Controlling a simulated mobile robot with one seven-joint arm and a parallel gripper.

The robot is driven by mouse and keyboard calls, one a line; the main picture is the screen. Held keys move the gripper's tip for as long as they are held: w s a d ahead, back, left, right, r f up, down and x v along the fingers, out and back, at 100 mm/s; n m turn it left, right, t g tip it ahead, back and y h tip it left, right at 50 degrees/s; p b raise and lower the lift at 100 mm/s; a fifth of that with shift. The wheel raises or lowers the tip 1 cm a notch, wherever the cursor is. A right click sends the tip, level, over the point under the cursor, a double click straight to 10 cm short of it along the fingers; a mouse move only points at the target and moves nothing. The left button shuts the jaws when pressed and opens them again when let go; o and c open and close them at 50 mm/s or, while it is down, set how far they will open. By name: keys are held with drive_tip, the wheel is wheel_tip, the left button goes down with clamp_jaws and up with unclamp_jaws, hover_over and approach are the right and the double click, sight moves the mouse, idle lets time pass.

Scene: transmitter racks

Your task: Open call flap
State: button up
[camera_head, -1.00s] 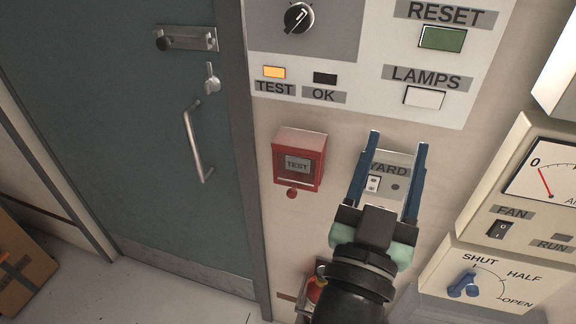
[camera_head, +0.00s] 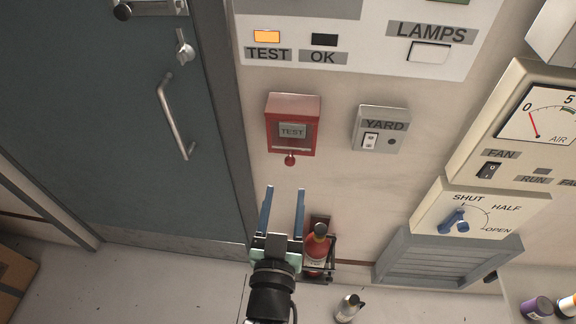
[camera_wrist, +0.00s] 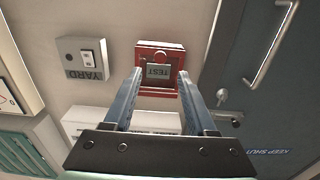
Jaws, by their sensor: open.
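The red call box (camera_head: 293,124) is on the wall right of the door. In the wrist view the box (camera_wrist: 159,71) appears upside down just beyond and between my fingertips (camera_wrist: 158,74). I cannot tell whether they touch it.
The grey YARD switch box (camera_head: 380,130) is to the right. The blue-grey door (camera_head: 130,130) with its handle (camera_head: 175,120) is to the left. A red extinguisher (camera_head: 317,250) stands in a bracket beside my gripper. A louvred vent (camera_head: 445,260) is lower right.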

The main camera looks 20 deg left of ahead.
sight(290, 164)
drive_tip(key=x, duration=0.7)
clamp_jaws()
idle(1.4)
